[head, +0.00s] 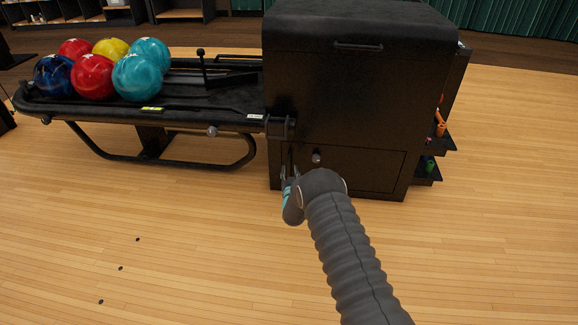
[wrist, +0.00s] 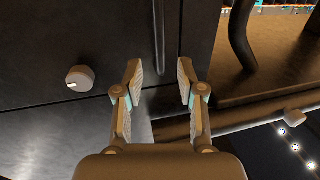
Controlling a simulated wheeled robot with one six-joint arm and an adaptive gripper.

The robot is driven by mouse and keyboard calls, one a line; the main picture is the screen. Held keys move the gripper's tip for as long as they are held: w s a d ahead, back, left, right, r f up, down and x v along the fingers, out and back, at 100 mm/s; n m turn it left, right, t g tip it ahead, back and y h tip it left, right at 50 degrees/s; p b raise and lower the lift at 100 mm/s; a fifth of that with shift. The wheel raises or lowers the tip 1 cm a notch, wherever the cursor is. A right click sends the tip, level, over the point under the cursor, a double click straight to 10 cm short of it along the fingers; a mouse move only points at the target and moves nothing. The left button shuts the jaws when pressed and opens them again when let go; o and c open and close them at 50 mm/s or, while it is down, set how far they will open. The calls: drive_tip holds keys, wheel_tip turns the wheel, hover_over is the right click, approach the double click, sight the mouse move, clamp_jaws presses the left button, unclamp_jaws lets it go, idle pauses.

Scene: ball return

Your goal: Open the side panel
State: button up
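The side panel (head: 370,168) is the dark, outlined lower section of the black machine's face, and it looks shut. A round silver knob (head: 316,157) sits on it; the knob also shows at the left of the wrist view (wrist: 80,78). A thin dark upright bar (wrist: 159,38), probably a handle, runs down the black face in the wrist view, its lower end between my fingertips in the picture. My gripper (head: 290,172) is left of the knob, close to the panel's left edge. In the wrist view my gripper (wrist: 160,75) is open and empty. Contact cannot be told.
A ball rack (head: 200,105) with several bowling balls (head: 92,76) stands left of the machine, its curved leg (head: 165,163) low down. Small shelves (head: 428,180) stick out on the machine's right side. The wooden floor (head: 180,240) in front is clear.

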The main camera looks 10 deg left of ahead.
sight(289, 163)
drive_tip(key=shift+w+a+b, duration=0.2)
drive_tip(key=shift+w, duration=1)
drive_tip(key=shift+w+a+b, duration=0.15)
drive_tip(key=shift+w+a, duration=0.05)
drive_tip(key=shift+w, duration=1)
clamp_jaws()
